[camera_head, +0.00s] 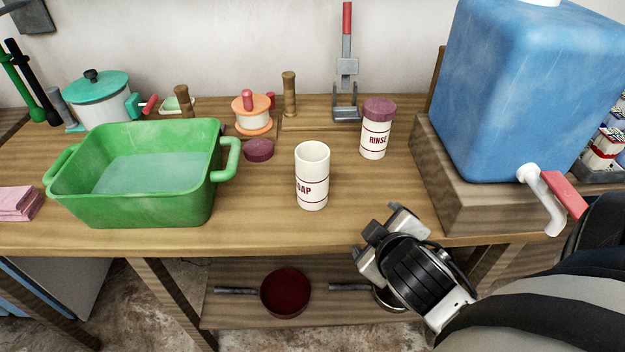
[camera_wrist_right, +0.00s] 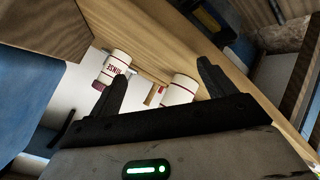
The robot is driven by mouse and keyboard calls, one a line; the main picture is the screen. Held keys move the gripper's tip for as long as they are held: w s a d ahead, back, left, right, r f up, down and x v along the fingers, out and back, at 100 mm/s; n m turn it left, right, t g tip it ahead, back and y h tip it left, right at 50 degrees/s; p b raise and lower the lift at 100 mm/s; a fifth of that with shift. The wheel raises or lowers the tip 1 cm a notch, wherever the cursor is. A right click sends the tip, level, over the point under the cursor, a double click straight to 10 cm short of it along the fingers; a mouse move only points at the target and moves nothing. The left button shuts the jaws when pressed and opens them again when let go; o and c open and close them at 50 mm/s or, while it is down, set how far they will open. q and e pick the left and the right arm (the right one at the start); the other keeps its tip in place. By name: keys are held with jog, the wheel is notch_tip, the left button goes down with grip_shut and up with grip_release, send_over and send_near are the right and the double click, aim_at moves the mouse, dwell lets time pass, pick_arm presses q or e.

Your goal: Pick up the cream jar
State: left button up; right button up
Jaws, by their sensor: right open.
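Two cream jars stand upright on the wooden counter. The open one (camera_head: 312,180), lettered "OAP" in view, has no lid and stands at the middle front; a dark red lid (camera_head: 259,150) lies behind it to the left. The other, lettered RINSE (camera_head: 375,138), wears a purple lid and stands farther back to the right. My right gripper (camera_head: 380,228) is open and empty at the counter's front edge, right of the open jar and apart from it. In the right wrist view, a cream jar (camera_wrist_right: 180,90) shows between the fingers, and the RINSE jar (camera_wrist_right: 116,67) beyond the left finger.
A green basin (camera_head: 140,210) of water stands left of the open jar. A blue tank (camera_head: 530,90) with a red-handled tap is on a wooden block (camera_head: 490,205) at right. An orange-rimmed pot (camera_head: 252,115) and wooden pegs are behind. Counter between the jars is clear.

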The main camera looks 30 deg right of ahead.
jog(key=w+d+r+n+t+y, duration=0.1)
jog(key=w+r+n+t+y, duration=0.2)
jog(key=r+n+t, duration=0.6)
jog(key=w+r+n+t+y, duration=0.2)
jog(key=r+n, duration=0.5)
jog(key=n, duration=0.5)
jog(key=n+g+y, duration=0.4)
jog(key=n+g, duration=0.3)
jog(key=n, duration=0.7)
send_near(327, 178)
jog(key=shift+h, duration=0.3)
jog(key=x, duration=0.5)
jog(key=p+x, duration=0.1)
jog(key=x, duration=0.1)
jog(key=shift+w+a, duration=0.35)
jog(key=shift+s+a+f+x, duration=0.1)
jog(key=shift+a+x, duration=0.05)
jog(key=shift+x, duration=0.8)
jog(key=shift+s+a+f+x, duration=0.1)
jog(key=shift+x, duration=0.9)
jog(key=shift+a+f+x, duration=0.1)
jog(key=shift+a+x, duration=0.05)
jog(key=shift+x, duration=0.8)
jog(key=shift+s+r, duration=0.1)
jog(key=c, duration=1.2)
